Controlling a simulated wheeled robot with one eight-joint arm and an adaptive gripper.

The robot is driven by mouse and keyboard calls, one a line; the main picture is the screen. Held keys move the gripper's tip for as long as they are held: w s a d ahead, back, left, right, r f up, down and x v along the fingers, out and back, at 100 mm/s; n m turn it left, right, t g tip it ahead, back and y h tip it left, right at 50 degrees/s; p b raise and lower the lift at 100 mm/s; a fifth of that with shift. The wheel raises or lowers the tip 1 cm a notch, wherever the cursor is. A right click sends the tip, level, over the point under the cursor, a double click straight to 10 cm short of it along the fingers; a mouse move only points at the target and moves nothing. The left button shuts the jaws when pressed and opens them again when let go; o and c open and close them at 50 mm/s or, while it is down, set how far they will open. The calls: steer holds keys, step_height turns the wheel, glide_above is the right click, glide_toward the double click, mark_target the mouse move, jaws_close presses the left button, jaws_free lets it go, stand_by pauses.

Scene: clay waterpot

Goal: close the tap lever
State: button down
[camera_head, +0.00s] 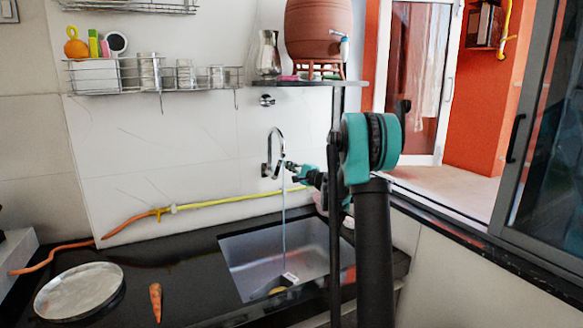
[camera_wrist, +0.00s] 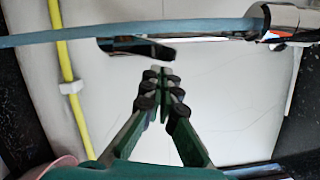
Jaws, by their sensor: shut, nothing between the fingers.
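The chrome tap (camera_head: 275,146) curves out from the white wall above the sink. A thin stream of water (camera_head: 284,225) runs from its spout into the sink. In the wrist view the spout (camera_wrist: 290,18) is at top right and the water crosses the top as a blue band. A dark, shiny piece (camera_wrist: 118,46) below that band may be the tap body or lever; I cannot tell which. My gripper (camera_head: 291,171) is beside the tap's lower part. In the wrist view my gripper (camera_wrist: 161,76) has its fingertips together, empty, close to the dark piece; contact is unclear.
The sink (camera_head: 240,262) is set in a black counter, with a round metal lid (camera_head: 80,291) and a carrot-like item (camera_head: 156,302) to its left. A yellow hose (camera_head: 235,201) runs along the wall. A clay pot (camera_head: 318,32) stands on the shelf above.

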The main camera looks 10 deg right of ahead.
steer(key=a+n, duration=0.1)
steer(key=a+r+n, duration=0.1)
steer(key=shift+s+r+n+g, duration=0.2)
steer(key=shift+s+n+g, duration=0.1)
steer(key=shift+s+g, duration=0.1)
steer(key=shift+d, duration=0.1)
